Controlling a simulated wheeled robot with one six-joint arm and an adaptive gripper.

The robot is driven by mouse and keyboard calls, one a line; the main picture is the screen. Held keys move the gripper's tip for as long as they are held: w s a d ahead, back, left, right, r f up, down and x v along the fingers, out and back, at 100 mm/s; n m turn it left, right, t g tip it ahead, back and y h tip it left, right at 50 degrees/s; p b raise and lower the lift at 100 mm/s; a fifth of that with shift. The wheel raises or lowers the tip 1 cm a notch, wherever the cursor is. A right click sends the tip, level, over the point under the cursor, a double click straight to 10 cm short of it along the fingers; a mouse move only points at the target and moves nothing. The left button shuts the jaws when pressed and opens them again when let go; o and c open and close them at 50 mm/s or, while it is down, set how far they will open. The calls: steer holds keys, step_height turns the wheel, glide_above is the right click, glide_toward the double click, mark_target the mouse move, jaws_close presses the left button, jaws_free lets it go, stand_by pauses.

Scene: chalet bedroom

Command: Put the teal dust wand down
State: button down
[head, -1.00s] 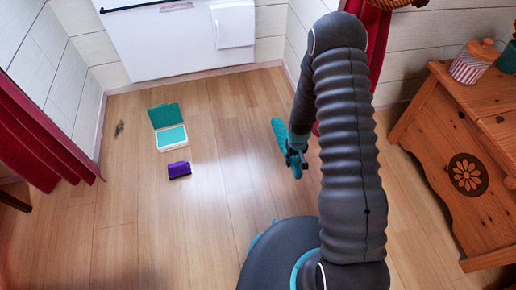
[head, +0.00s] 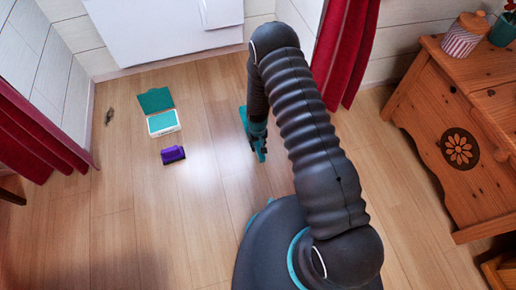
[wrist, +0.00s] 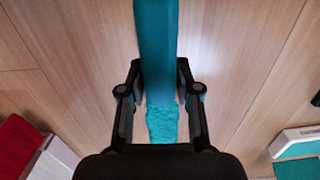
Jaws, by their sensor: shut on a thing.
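The teal dust wand (wrist: 158,38) is held between the two fingers of my gripper (wrist: 160,80) in the wrist view. Its smooth flat part runs to the top edge and its fluffy part lies below, between the fingers. In the head view, my gripper (head: 258,146) hangs over the wood floor right of the purple object, with a little of the wand (head: 243,116) showing beside my arm. My arm hides part of it. The wand's height above the floor is hard to tell.
A teal-and-white open case (head: 163,122) and a purple block-like object (head: 173,155) lie on the floor at left. A small dark item (head: 110,117) lies near the left wall. A wooden cabinet (head: 440,140) stands at right. Floor around my gripper is clear.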

steer(key=shift+f, duration=1.35)
steer(key=shift+f, duration=0.1)
steer(key=c, duration=0.8)
jaws_free()
